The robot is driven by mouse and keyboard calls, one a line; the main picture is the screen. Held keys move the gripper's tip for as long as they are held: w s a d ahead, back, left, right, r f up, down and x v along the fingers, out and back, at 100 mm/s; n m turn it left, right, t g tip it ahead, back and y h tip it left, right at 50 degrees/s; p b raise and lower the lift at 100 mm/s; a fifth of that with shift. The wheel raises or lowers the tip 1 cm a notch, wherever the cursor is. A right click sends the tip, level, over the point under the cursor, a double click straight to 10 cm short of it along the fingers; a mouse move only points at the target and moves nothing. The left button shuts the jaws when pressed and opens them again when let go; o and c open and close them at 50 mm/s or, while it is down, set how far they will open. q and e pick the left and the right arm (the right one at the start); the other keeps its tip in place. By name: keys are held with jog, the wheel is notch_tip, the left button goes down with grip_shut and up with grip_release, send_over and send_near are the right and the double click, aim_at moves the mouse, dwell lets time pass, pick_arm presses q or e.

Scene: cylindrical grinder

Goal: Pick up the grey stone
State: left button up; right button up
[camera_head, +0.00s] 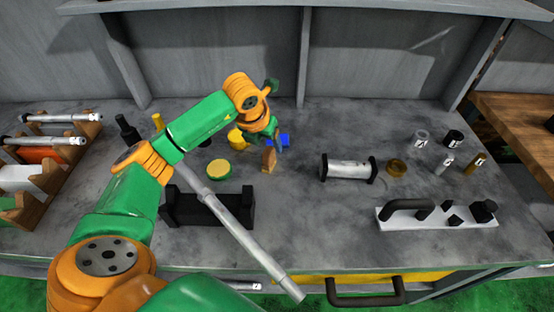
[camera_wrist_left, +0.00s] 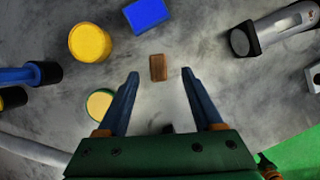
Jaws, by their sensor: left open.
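I cannot make out a clearly separate grey stone in either view. In the wrist view a paler grey patch lies between my fingers, but I cannot tell whether it is a stone or bare worktop. My left gripper (camera_head: 277,138) is open, its two fingers apart and empty in the wrist view (camera_wrist_left: 165,85). A small brown block (camera_wrist_left: 158,67) stands just beyond the fingertips; the head view shows it (camera_head: 269,159) just below the gripper. A blue block (camera_wrist_left: 146,14) and a yellow cylinder (camera_wrist_left: 90,43) lie farther off. My right gripper is not in view.
A green and yellow disc (camera_head: 219,170) lies left of the brown block. A long metal shaft (camera_head: 247,240) slants across a black holder (camera_head: 185,209). A clamped cylinder (camera_head: 348,169) lies to the right. A wooden rack (camera_head: 40,190) stands far left, a white tray (camera_head: 430,217) right.

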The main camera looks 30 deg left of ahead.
aim_at(267, 152)
pick_arm(q)
jog(key=shift+s+f, duration=0.1)
jog(key=shift+f, duration=0.25)
jog(key=p+x, duration=0.1)
jog(key=x, duration=0.1)
jog(key=p+x, duration=0.1)
jog(key=x, duration=0.2)
jog(key=shift+s+a+f, duration=0.1)
jog(key=shift+a+f, duration=0.05)
jog(key=shift+f, duration=0.55)
grip_shut()
